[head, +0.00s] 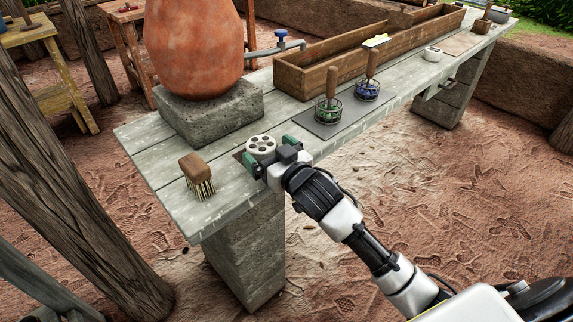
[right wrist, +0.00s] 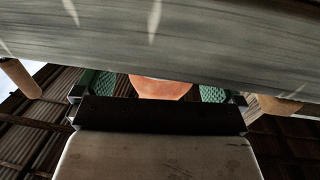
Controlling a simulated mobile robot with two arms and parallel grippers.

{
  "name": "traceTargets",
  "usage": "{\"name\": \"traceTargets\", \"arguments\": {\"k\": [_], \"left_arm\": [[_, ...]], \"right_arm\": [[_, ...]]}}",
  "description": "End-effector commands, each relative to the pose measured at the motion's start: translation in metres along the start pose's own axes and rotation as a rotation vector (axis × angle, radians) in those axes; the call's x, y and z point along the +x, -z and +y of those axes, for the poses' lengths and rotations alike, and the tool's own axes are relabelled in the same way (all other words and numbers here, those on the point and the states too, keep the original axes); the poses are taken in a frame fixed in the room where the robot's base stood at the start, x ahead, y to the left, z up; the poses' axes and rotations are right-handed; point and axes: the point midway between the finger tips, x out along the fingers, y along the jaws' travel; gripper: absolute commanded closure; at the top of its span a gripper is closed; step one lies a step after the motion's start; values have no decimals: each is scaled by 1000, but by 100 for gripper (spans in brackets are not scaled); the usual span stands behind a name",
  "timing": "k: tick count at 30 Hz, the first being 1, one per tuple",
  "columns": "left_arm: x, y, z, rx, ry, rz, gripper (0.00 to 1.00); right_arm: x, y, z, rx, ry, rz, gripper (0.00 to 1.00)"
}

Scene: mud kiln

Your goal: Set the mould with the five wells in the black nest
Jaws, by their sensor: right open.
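A pale round mould (head: 261,145) with several dark wells in its top is at the front edge of the grey plank table in the head view. My right gripper (head: 272,154) is open, one green finger on each side of the mould's near part. I cannot tell whether the fingers touch it. A dark edge (head: 238,156) shows just left of the mould; it may be the black nest, mostly hidden. In the right wrist view the green pads (right wrist: 157,90) are apart, and the mould is not clearly visible. My left gripper is not in view.
A wooden brush (head: 196,172) lies left of the mould. A large clay pot (head: 195,45) stands on a stone block behind. Right are a dark mat (head: 312,127) with two wire-caged, wooden-handled tools, a long wooden trough (head: 305,83) and another pale piece with holes (head: 432,52).

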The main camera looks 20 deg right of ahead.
Motion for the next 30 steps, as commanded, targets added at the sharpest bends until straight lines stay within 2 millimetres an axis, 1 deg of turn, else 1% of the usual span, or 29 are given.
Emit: {"name": "traceTargets", "arguments": {"k": [1,6,9,12,17,21,23,25,26,29,30], "left_arm": [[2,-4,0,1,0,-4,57],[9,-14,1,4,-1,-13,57],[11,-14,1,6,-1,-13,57],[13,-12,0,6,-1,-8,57],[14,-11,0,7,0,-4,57],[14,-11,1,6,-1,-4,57],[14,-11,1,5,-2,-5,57],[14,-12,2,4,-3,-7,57],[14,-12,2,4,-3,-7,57],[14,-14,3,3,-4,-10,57],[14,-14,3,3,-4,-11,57]], "right_arm": [[-13,0,0,-1,0,-2,1],[-50,-1,0,-1,0,-3,1],[-68,0,0,-1,-1,-2,1],[-81,0,0,0,-1,-2,1],[-91,0,0,-1,-1,1,1],[-93,0,0,-1,-1,0,1],[-92,-6,2,-1,-6,-14,1],[-88,-26,6,1,-23,-62,1],[-87,-40,8,1,-33,-95,1],[-86,-108,18,0,-77,-251,1],[-90,-142,22,-1,-94,-331,1]]}}
